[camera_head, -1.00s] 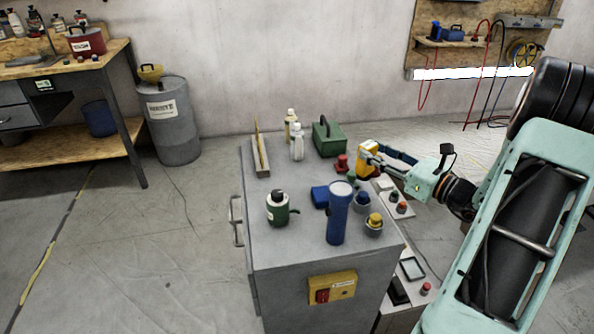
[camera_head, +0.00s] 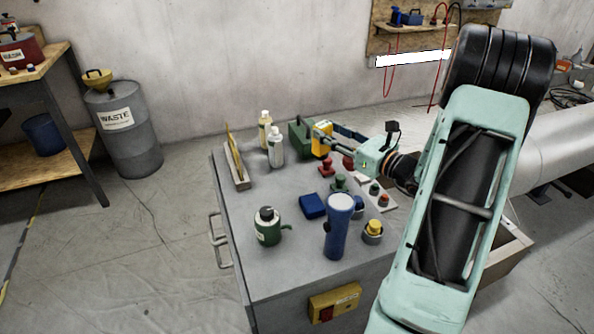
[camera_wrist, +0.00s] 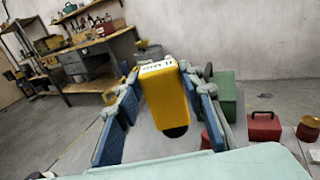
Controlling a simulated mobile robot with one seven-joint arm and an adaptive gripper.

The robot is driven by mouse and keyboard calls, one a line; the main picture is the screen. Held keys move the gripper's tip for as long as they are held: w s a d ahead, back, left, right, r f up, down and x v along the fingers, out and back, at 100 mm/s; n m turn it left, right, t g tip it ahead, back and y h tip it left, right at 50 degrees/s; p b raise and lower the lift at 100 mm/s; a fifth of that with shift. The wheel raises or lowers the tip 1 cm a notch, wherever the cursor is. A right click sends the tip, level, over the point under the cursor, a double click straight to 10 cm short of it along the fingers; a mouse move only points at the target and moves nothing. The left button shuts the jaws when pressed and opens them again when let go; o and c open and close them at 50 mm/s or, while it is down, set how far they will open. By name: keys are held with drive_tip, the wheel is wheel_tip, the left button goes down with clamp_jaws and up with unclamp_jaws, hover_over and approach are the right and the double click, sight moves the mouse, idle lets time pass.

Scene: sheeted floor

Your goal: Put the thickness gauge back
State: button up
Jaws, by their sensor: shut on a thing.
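The thickness gauge (camera_head: 321,139), a yellow block with a pale label end and a dark rounded end, is held in my gripper (camera_head: 333,136). In the wrist view the gauge (camera_wrist: 166,97) sits between two blue-padded fingers, which close on its sides. It appears raised above the back right part of the grey cabinet top (camera_head: 285,272), close to the green case (camera_head: 298,138). Whether it touches the case cannot be told. The wrist view shows the green case (camera_wrist: 224,95) to the right of the gauge, behind the right finger.
On the cabinet stand two bottles (camera_head: 276,150), a long holder with an upright yellow piece (camera_head: 237,165), a green can (camera_head: 267,228), a blue flashlight (camera_head: 338,228), a blue box (camera_head: 312,206) and red items (camera_head: 326,167). The cabinet's middle left top is clear.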

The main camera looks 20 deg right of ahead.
drive_tip(key=shift+w+a+f+b, duration=0.4)
drive_tip(key=shift+a+f, duration=0.9)
drive_tip(key=shift+f, duration=0.4)
drive_tip(key=shift+w+a+f+b, duration=0.35)
drive_tip(key=shift+a+f, duration=0.95)
drive_tip(key=shift+f, duration=0.45)
drive_tip(key=shift+w+a+f+b, duration=0.3)
drive_tip(key=shift+a+f+b, duration=0.15)
drive_tip(key=shift+a+f, duration=1.05)
drive_tip(key=shift+d+f, duration=0.2)
drive_tip(key=shift+f, duration=0.1)
drive_tip(key=o, duration=1.3)
drive_tip(key=shift+c, duration=0.2)
drive_tip(key=shift+r, duration=0.2)
drive_tip(key=v, duration=0.7)
drive_tip(key=shift+s+d+f+p, duration=0.1)
drive_tip(key=shift+s+d+p, duration=0.05)
drive_tip(key=shift+s+p, duration=0.15)
